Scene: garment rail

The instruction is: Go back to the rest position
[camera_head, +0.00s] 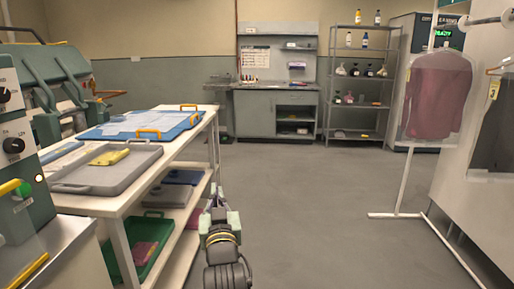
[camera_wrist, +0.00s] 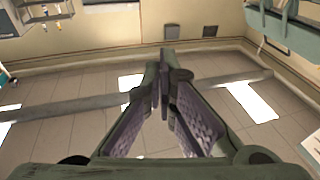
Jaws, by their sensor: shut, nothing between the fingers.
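My gripper (camera_head: 214,194) shows low in the middle of the head view, in the open aisle just right of the white shelf table. In the wrist view its two fingers (camera_wrist: 164,88) meet at the tips, shut, with nothing between them. My arm comes up from the bottom of the head view behind it. The gripper appears clear of the table, though the exact gap is hard to tell.
The white table (camera_head: 180,158) carries a blue tray (camera_head: 180,122) and a grey tray (camera_head: 85,180); a green bin (camera_head: 160,240) sits below. At right, a rail (camera_head: 403,180) holds a bagged maroon garment (camera_head: 438,95). The middle floor is clear to the workbench (camera_head: 262,112).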

